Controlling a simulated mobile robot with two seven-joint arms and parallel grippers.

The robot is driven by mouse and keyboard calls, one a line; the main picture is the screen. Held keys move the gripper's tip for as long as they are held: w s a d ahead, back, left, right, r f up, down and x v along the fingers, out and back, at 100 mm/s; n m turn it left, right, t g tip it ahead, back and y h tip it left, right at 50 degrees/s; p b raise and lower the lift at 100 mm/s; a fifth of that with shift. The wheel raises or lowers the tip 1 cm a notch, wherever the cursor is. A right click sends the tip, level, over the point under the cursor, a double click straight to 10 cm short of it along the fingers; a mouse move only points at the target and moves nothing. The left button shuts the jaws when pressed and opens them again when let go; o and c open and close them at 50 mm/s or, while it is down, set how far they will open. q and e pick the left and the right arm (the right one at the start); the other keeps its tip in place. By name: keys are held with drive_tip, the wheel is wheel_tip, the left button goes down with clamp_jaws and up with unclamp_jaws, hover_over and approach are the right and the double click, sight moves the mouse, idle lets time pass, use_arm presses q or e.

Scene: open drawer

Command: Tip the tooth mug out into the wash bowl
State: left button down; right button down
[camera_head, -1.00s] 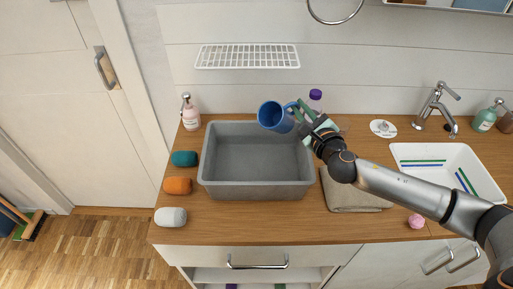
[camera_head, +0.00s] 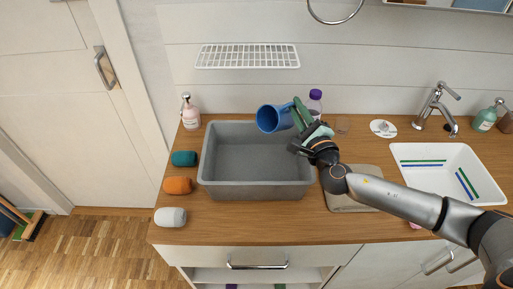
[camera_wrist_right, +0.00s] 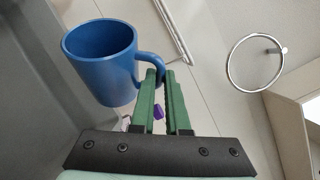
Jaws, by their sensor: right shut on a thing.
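The blue tooth mug (camera_head: 268,119) is held in the air above the back right part of the grey rectangular wash bowl (camera_head: 255,191). It is tipped on its side, with its mouth toward the left in the head view. My right gripper (camera_head: 298,114) is shut on the mug's handle from the right. In the right wrist view the green fingers (camera_wrist_right: 164,90) close around the handle of the mug (camera_wrist_right: 102,75); the visible part of its inside is plain blue, with no contents seen. The bottom of the bowl looks bare. My left gripper is not in view.
A soap bottle (camera_head: 190,113) and teal (camera_head: 184,158), orange (camera_head: 178,185) and white (camera_head: 171,217) rolls stand left of the bowl. A purple-capped bottle (camera_head: 315,97) is behind my gripper. A folded cloth (camera_head: 345,201) lies under my arm. A white sink (camera_head: 440,183) is at right.

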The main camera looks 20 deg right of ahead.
drive_tip(key=shift+s+a+n+t, duration=0.1)
drive_tip(key=shift+a+n+t, duration=0.2)
drive_tip(key=shift+n, duration=0.2)
drive_tip(key=shift+s+a+f+n+t+b, duration=0.1)
drive_tip(key=shift+s+a+n+t+b, duration=0.15)
drive_tip(key=shift+n+b, duration=0.3)
drive_tip(key=shift+s+a+f+n+t+y+b, duration=0.25)
drive_tip(key=shift+a+n+b, duration=0.2)
drive_tip(key=shift+b, duration=0.25)
drive_tip(key=shift+s+a+f+n+t+y+b, duration=0.1)
drive_tip(key=shift+s+a+n+t+y+b, duration=0.15)
drive_tip(key=shift+a+b, duration=0.3)
drive_tip(key=shift+s+a+r+n+t+y, duration=0.15)
drive_tip(key=shift+a+n+t+y, duration=0.1)
drive_tip(key=shift+n, duration=0.35)
drive_tip(key=shift+s+a+r+n+t+y, duration=0.1)
drive_tip(key=shift+a+r+n+y, duration=0.1)
drive_tip(key=shift+n, duration=0.35)
drive_tip(key=shift+s+a+r+n+t+y, duration=0.1)
drive_tip(key=shift+s+a+n+t+y, duration=0.3)
drive_tip(key=shift+n, duration=0.3)
